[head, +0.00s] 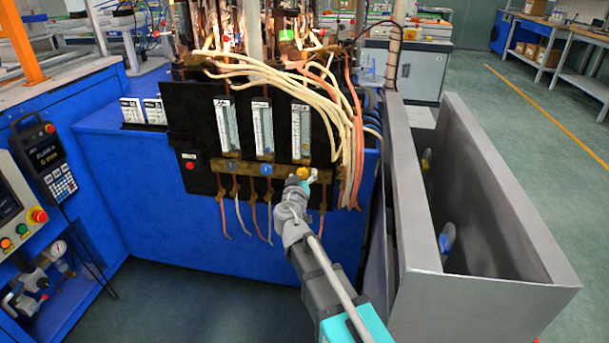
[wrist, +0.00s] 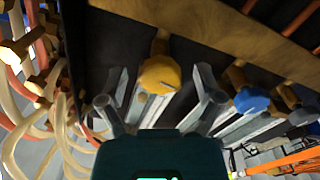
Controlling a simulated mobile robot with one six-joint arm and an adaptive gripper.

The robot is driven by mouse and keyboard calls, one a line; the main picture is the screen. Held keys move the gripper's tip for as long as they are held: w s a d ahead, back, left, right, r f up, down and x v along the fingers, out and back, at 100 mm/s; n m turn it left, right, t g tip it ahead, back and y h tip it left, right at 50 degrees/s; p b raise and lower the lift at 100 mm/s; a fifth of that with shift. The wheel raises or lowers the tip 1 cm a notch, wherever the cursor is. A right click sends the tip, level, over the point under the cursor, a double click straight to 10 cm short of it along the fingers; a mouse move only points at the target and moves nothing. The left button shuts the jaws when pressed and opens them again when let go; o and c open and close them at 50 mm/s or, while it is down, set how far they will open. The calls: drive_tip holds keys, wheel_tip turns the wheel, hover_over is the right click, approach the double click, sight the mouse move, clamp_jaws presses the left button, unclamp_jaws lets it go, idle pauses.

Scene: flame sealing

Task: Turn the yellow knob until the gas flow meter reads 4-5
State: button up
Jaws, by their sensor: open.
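The yellow knob (head: 303,172) sits on the brass strip below the right-most flow meter (head: 301,132) on the black panel. In the wrist view the yellow knob (wrist: 159,75) lies between and slightly beyond my two open fingers, with no clear contact. My gripper (head: 305,182) is right in front of the knob in the head view and covers part of it. In the wrist view my gripper (wrist: 158,103) has one finger on each side of the knob. The meter's reading is too small to make out.
A blue knob (head: 266,170) is left of the yellow one; it also shows in the wrist view (wrist: 251,100). Cream and orange hoses (head: 340,110) hang close on the right. A red button (head: 190,165) is at the panel's left. A grey metal trough (head: 480,285) stands right of my arm.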

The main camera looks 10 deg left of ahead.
drive_tip(key=s, duration=1.1)
drive_tip(key=shift+s+d, duration=0.15)
drive_tip(key=shift+d, duration=0.15)
drive_tip(key=s+m, duration=0.1)
drive_tip(key=m, duration=0.3)
drive_tip(key=shift+s+m, duration=0.3)
drive_tip(key=shift+s, duration=0.1)
drive_tip(key=shift+w, duration=0.1)
drive_tip(key=w, duration=1.3)
drive_tip(key=shift+w+a, duration=0.3)
drive_tip(key=shift+a, duration=0.1)
drive_tip(key=shift+c, duration=0.3)
